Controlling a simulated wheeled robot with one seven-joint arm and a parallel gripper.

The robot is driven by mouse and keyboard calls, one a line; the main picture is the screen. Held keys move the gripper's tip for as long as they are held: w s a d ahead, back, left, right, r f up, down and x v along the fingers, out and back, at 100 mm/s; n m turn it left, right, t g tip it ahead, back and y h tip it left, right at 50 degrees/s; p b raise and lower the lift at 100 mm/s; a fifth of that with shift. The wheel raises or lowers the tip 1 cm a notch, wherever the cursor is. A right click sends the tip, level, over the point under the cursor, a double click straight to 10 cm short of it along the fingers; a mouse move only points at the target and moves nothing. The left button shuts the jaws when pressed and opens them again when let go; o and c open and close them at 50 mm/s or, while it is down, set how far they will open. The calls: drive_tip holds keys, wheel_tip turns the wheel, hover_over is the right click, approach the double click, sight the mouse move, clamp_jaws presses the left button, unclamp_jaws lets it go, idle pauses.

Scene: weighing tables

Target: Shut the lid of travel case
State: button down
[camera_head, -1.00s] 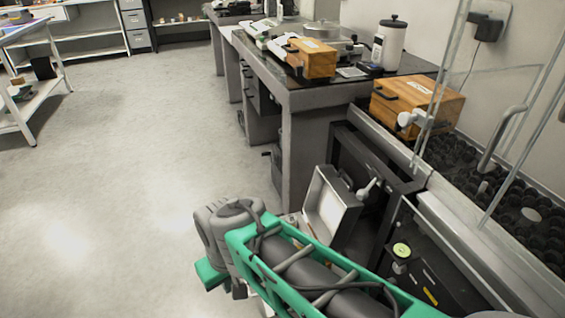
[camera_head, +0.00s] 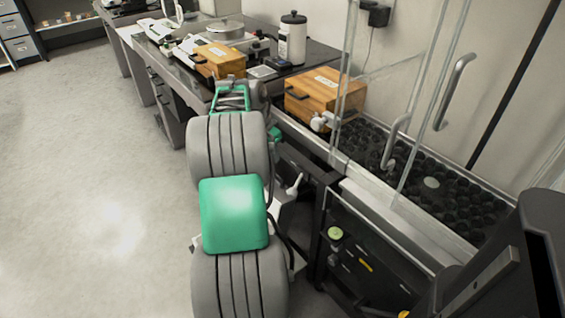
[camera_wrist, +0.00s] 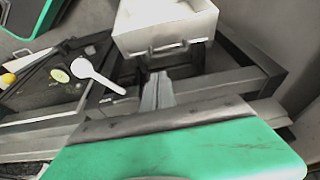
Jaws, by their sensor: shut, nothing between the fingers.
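The travel case (camera_wrist: 165,28) shows at the top of the wrist view, cut off by the frame edge. It is grey outside and pale inside, stands open, and has a handle on the side facing me. In the head view my arm covers the case. My gripper (camera_wrist: 157,92) is shut and empty. Its fingers point toward the case's handle side and appear just short of it; I cannot tell whether they touch.
A white lever (camera_wrist: 95,75) and a yellow-green round knob (camera_wrist: 60,75) lie left of my gripper. Dark frame bars cross below the case. Wooden boxes (camera_head: 325,97) (camera_head: 218,60) stand on the benches by a glass-screened bay. The floor (camera_head: 90,170) at left is clear.

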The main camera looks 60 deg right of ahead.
drive_tip(key=b+x, duration=0.3)
drive_tip(key=x, duration=0.7)
drive_tip(key=shift+s+d, duration=0.2)
drive_tip(key=shift+d, duration=0.05)
drive_tip(key=shift+a+r, duration=0.1)
drive_tip(key=shift+r, duration=0.05)
